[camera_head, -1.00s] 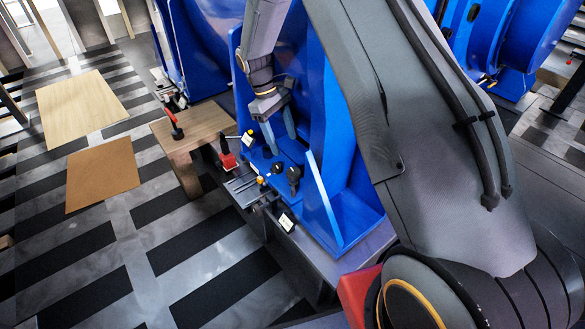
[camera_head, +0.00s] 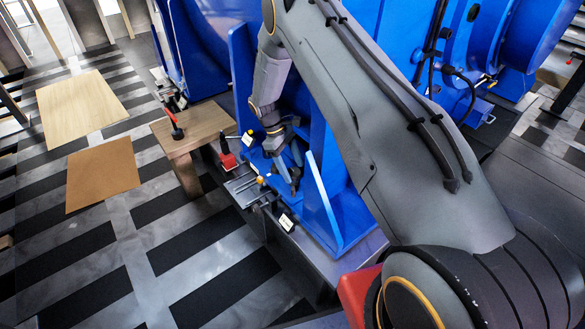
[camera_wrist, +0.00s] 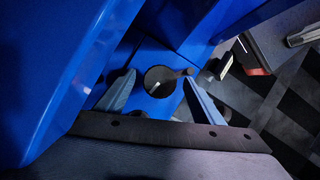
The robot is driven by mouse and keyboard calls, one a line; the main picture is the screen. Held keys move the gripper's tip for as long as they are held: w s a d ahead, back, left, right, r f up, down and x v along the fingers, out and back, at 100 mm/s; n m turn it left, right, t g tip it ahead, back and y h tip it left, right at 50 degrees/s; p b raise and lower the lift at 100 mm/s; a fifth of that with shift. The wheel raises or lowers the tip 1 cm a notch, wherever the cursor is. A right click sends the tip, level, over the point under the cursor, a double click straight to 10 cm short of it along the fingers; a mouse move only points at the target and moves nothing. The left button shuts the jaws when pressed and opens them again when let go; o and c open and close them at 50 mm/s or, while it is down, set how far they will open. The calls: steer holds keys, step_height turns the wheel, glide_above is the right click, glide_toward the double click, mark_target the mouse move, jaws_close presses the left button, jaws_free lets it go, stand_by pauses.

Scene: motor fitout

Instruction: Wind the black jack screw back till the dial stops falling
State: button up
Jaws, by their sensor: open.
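In the wrist view a dark round part (camera_wrist: 158,82) with a pale streak on its face sits on a blue plate between my fingers. I cannot tell for sure whether it is the black jack screw's head or the dial. A smaller dark knob (camera_wrist: 188,72) is beside it. My gripper (camera_head: 290,178) is open, low over the blue machine foot in the head view; in the wrist view its two fingers (camera_wrist: 160,92) stand apart on either side of the round part. Contact cannot be told. In the head view my gripper hides the black knobs there, and no dial reading is legible.
Tall blue walls (camera_head: 325,205) stand close to my gripper. A yellow-topped part (camera_head: 260,180), a red-based black post (camera_head: 228,153) and white tags (camera_head: 286,222) are nearby. A wooden bench (camera_head: 195,125) holds another red-and-black tool. Striped floor lies open at the left.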

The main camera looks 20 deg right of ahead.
steer(key=shift+d+f, duration=0.1)
steer(key=shift+f, duration=0.1)
steer(key=shift+c, duration=0.2)
steer(key=c, duration=1)
steer(key=shift+n, duration=0.3)
